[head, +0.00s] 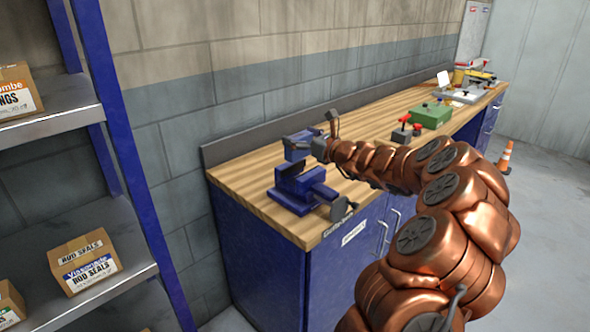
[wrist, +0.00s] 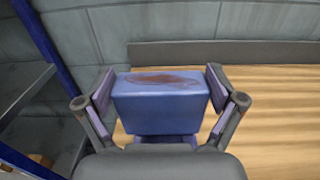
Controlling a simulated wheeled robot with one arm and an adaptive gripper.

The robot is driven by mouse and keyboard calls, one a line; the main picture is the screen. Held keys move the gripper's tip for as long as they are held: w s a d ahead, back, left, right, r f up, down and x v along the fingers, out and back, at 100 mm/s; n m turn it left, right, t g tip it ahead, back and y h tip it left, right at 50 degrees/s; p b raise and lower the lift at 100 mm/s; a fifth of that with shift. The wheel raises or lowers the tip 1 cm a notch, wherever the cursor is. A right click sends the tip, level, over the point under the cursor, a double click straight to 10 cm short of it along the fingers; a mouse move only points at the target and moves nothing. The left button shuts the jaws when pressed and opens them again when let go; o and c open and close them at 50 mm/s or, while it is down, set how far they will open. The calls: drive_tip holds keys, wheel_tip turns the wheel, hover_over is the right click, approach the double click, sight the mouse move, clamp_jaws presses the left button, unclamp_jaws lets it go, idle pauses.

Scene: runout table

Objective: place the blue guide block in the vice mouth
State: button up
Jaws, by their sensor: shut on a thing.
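The blue guide block (wrist: 160,100) is between the two fingers of my gripper (wrist: 161,92) in the wrist view. It is a box with a brownish smear on its top. In the head view, the block (head: 297,146) is held above the bench, just behind the vice, and my gripper (head: 318,146) partly covers it. The blue vice (head: 300,185) stands on the near left end of the bench. The block appears above it and apart from it. The vice mouth cannot be seen clearly. In the wrist view a little blue shows below the block.
The wooden bench (head: 262,213) runs along the wall with a dark back ledge (head: 250,143). A red-handled item (head: 403,131) and a green box (head: 430,115) stand farther along. A shelf rack (head: 100,210) with cartons is at left. Bare wood lies right of the gripper.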

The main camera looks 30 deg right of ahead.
drive_tip(key=f, duration=0.4)
drive_tip(key=shift+s+d, duration=0.1)
drive_tip(key=shift+d, duration=0.1)
drive_tip(key=shift+f+p, duration=0.5)
drive_tip(key=shift+f, duration=1.75)
drive_tip(key=o, duration=1.4)
drive_tip(key=shift+a+f, duration=0.1)
